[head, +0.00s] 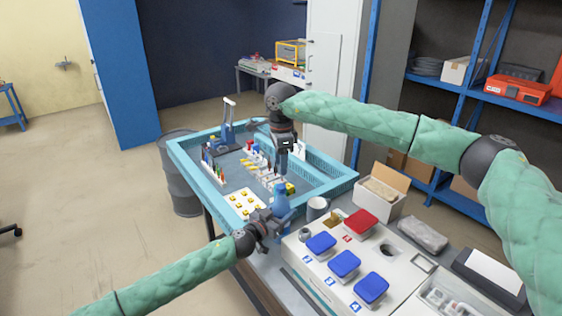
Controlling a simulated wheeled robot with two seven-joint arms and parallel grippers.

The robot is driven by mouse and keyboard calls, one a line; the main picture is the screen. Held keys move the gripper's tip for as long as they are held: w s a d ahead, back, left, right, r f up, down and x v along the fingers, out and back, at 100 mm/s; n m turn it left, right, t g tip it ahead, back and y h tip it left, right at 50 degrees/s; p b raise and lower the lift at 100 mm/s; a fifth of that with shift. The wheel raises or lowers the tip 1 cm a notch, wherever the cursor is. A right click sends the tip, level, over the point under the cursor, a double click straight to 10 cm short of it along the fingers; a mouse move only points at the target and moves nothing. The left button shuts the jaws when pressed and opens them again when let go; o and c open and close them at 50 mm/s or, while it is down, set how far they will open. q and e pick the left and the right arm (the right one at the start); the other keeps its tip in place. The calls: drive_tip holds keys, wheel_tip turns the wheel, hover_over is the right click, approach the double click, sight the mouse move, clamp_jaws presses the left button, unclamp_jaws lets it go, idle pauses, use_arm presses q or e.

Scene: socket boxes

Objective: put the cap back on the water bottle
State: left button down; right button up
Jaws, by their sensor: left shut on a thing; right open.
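The blue water bottle (281,199) stands upright at the near right corner of the blue tray. My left gripper (274,217) is shut on the lower part of the bottle from the left. My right gripper (283,170) points down above the bottle and is open, with a gap between it and the bottle top. The cap cannot be made out, and the bottle's mouth is too small to tell clearly.
The light-blue tray (328,169) holds tools and small parts. A grey mug (317,208) stands right of the bottle. The white socket panel (320,268) has blue and red covers. An open carton (372,203) stands behind it. A dark barrel (176,178) is at the left.

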sight(281, 186)
drive_tip(key=shift+f, duration=4)
clamp_jaws()
drive_tip(key=m, duration=0.4)
drive_tip(key=shift+m, duration=0.4)
drive_tip(key=m, duration=0.4)
drive_tip(key=shift+o, duration=0.3)
unclamp_jaws()
